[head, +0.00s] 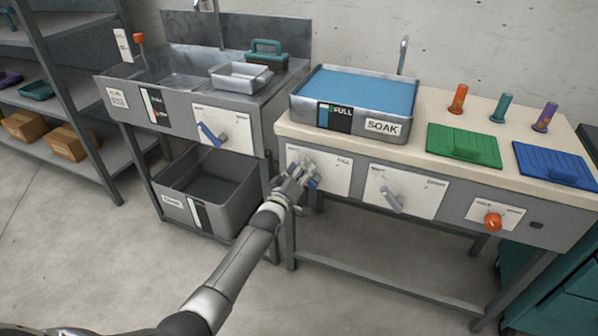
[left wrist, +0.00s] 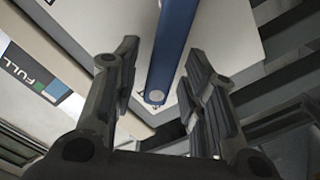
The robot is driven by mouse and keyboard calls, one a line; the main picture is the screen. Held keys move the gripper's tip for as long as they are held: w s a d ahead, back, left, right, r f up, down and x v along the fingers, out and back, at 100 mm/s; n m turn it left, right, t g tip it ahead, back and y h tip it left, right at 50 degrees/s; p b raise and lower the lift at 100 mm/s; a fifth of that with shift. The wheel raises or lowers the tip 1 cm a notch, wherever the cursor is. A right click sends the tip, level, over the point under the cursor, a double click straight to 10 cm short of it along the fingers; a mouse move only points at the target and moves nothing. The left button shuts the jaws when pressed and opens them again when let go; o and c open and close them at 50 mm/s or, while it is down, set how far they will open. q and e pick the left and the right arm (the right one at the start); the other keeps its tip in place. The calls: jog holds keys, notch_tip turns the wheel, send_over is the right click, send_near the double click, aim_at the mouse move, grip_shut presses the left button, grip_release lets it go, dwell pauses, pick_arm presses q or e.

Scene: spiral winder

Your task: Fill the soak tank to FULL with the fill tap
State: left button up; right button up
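The soak tank (head: 382,119) is a grey metal basin at the back of the bench, holding blue water. Its front carries a SOAK label and a gauge (head: 333,117) marked FULL; the gauge also shows in the left wrist view (left wrist: 36,77). The exact level on it is too small to read. The fill tap's blue lever (head: 313,183) is on the white FILL plate below the tank. My left gripper (head: 299,172) is at this lever. In the left wrist view the blue lever (left wrist: 172,45) lies between the open fingers, with gaps on both sides. My right gripper is out of view.
A second tap with a grey lever (head: 388,199) and an orange knob (head: 492,221) sit to the right on the bench front. A sink (head: 182,83) stands at left with a grey bin (head: 208,190) below. Open floor lies in front.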

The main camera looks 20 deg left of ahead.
pick_arm(q)
jog(key=s, duration=1.2)
jog(key=shift+a, duration=0.2)
dwell(0.6)
jog(key=s+d+f+m+g, duration=0.2)
jog(key=s+f+m+g, duration=0.25)
jog(key=s+f, duration=0.85)
jog(key=s+d+f+m+g, duration=0.3)
jog(key=s+f+g, duration=0.45)
jog(key=f, duration=0.85)
jog(key=s+f+m+g, duration=0.1)
jog(key=s+f+g, duration=0.15)
jog(key=s, duration=0.45)
jog(key=s+f+m+g, duration=0.1)
jog(key=s+f, duration=0.3)
jog(key=s, duration=0.4)
jog(key=s+a+m+g+p, duration=0.1)
jog(key=s+a+p, duration=0.1)
jog(key=s+p, duration=1.3)
jog(key=s, duration=0.3)
jog(key=shift+s+a+r+y+p, duration=0.15)
jog(key=shift+s+a+y+p, duration=0.1)
jog(key=shift+a+y+p, duration=0.1)
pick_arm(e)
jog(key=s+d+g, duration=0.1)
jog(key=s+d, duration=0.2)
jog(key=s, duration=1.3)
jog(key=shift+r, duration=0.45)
